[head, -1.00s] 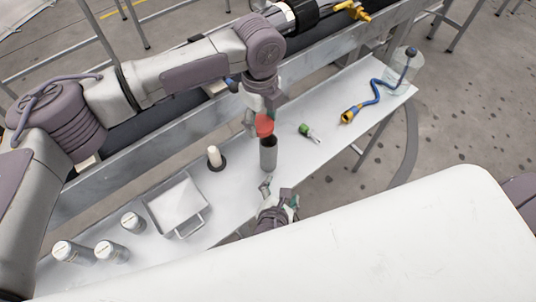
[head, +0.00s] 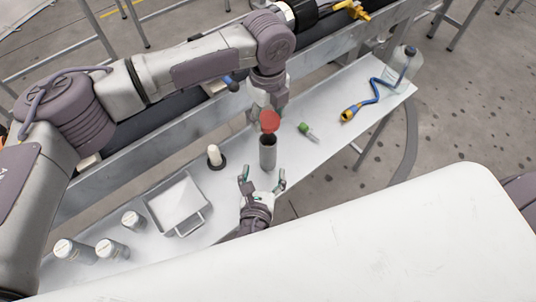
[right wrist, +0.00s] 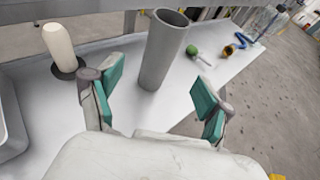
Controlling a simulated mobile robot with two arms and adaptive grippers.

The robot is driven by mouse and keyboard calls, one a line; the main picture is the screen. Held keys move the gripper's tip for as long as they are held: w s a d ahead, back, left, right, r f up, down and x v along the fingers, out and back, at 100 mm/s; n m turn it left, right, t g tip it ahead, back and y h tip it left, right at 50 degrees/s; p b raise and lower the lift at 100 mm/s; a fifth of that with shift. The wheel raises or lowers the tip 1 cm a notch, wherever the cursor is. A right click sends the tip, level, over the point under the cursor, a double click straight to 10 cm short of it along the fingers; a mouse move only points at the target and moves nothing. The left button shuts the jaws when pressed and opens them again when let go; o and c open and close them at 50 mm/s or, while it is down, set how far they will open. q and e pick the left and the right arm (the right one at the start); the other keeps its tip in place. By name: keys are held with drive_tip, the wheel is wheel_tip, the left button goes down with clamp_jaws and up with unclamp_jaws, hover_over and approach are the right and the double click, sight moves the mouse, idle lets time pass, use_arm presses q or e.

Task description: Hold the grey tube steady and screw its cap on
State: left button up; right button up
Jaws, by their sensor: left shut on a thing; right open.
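The grey tube (head: 267,154) stands upright on the bench, its top open. It also shows in the right wrist view (right wrist: 162,50), ahead of and between the open fingers. The red cap (head: 270,122) is held by my left gripper (head: 268,110), which is shut on it just above the tube's mouth. The cap looks tilted and apart from the tube; the left fingertips are partly hidden. My right gripper (head: 262,182) is open and empty in front of the tube; it also shows in the right wrist view (right wrist: 155,95).
On the bench (head: 330,158) are a grey tray (head: 190,226), several grey canisters (head: 112,250), a white cylinder on a dark base (head: 215,158), a green-ended item (head: 306,130), a blue hose (head: 375,96) and a clear container (head: 405,62). A white surface (head: 400,240) fills the front right.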

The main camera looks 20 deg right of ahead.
sight(267, 156)
drive_tip(key=x, duration=0.9)
drive_tip(key=shift+w+d+f, duration=0.1)
drive_tip(key=shift+w+d, duration=0.05)
drive_tip(key=shift+w, duration=0.15)
clamp_jaws()
